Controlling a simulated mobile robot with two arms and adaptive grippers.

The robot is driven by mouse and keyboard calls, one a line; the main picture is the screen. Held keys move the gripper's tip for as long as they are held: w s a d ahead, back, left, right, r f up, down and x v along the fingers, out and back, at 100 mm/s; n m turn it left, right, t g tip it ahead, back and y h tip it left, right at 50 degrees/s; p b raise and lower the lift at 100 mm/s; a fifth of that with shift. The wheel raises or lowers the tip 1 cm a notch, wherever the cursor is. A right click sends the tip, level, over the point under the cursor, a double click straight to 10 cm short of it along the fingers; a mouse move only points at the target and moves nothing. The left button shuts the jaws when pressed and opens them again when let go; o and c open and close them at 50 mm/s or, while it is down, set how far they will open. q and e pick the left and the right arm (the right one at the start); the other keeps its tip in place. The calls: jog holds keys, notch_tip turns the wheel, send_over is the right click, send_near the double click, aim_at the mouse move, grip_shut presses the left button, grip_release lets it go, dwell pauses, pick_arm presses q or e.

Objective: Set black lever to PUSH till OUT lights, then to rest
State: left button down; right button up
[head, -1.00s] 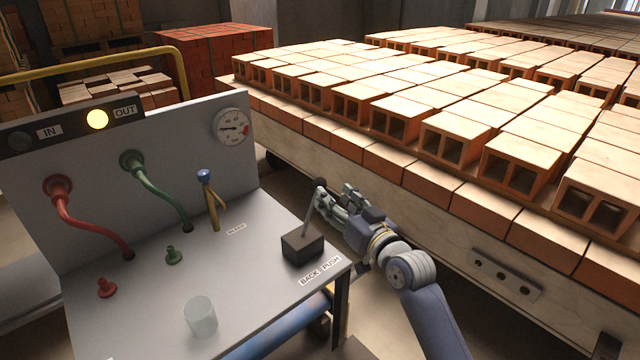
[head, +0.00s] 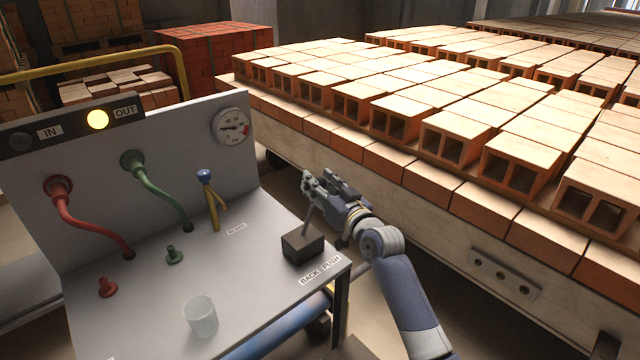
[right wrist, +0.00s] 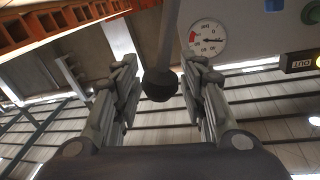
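The black lever's box (head: 303,246) stands at the panel's right edge, behind the BACK and PUSH labels (head: 320,270). Its thin shaft (head: 308,222) leans slightly right; I cannot tell its exact setting. The OUT lamp (head: 98,119) glows yellow; the IN lamp (head: 20,141) is dark. My right gripper (head: 316,186) is at the lever's top and hides the knob in the head view. In the right wrist view the round dark knob (right wrist: 160,85) sits between the open fingers, with a gap on both sides. My left gripper is not in view.
A gauge (head: 231,126) is on the upright board. A cart loaded with hollow bricks (head: 455,144) stands close behind my right arm.

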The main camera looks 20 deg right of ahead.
grip_shut()
jog(key=a+n, duration=0.1)
jog(key=s+a+n+p, duration=0.1)
jog(key=a+n, duration=0.1)
jog(key=s+a+r+n+p, duration=0.1)
jog(key=a+n, duration=0.1)
jog(key=shift+a+r+t, duration=0.1)
jog(key=shift+a+t, duration=0.15)
jog(key=shift+t, duration=0.15)
jog(key=o, duration=0.6)
grip_release()
jog(key=shift+c, duration=0.2)
jog(key=s+d, duration=0.2)
jog(key=s, duration=0.9)
jog(key=shift+s+f, duration=0.4)
jog(key=shift+f, duration=0.05)
